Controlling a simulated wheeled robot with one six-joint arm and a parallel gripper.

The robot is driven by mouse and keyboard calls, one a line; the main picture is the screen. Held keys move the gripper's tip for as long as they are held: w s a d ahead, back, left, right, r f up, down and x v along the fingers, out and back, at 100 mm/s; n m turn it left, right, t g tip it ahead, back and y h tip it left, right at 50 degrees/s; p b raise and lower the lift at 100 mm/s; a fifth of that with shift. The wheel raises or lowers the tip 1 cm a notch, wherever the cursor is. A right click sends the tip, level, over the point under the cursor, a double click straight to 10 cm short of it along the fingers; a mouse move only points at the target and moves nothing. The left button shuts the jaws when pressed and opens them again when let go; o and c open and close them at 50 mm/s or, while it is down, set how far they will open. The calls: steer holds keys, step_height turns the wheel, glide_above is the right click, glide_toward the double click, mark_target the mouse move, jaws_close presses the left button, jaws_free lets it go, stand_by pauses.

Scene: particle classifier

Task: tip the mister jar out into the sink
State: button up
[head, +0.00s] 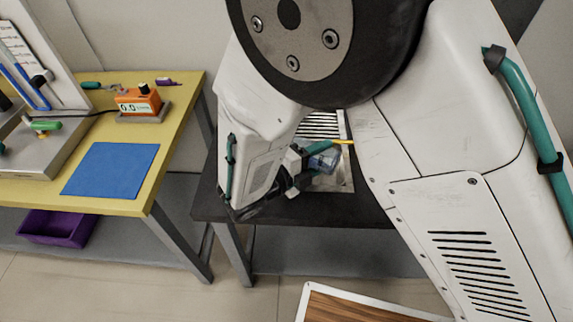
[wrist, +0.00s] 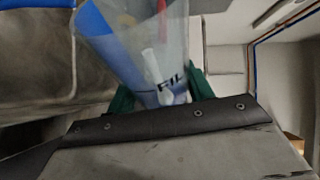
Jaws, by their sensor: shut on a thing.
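The mister jar is a clear vessel with blue in it and dark lettering on its side. In the wrist view the jar (wrist: 145,50) stands out tilted from between the green fingers of my gripper (wrist: 162,94), which is shut on it. In the head view my gripper (head: 306,167) holds the jar (head: 325,160) over the metal sink (head: 345,183) in the dark counter. My own arm hides much of the sink. I cannot tell whether liquid is leaving the jar.
A yellow table (head: 180,95) stands to the left, with a blue mat (head: 112,170), an orange meter (head: 138,101) and a metal stand with tubing. A purple bin (head: 55,228) sits on its lower shelf. A wood-topped surface (head: 350,308) shows at the bottom.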

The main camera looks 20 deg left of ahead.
mark_target(306, 144)
steer(key=shift+w+a+r+n+t+h, duration=0.15)
steer(key=shift+a+r+n+t+h, duration=0.25)
steer(key=shift+r+n, duration=0.45)
steer(key=shift+w+a+r+n+t+h, duration=0.1)
steer(key=shift+a+r+n+t+h, duration=0.3)
steer(key=shift+n, duration=0.65)
stand_by(1.4)
steer(key=shift+w+a+r+n+t+p, duration=0.2)
steer(key=shift+a+r+n+t, duration=0.25)
steer(key=shift+n, duration=0.4)
steer(key=shift+w+a+r+n+t+p, duration=0.1)
steer(key=shift+a+r+n+t+p, duration=0.15)
steer(key=shift+a+r+n, duration=0.35)
stand_by(2.2)
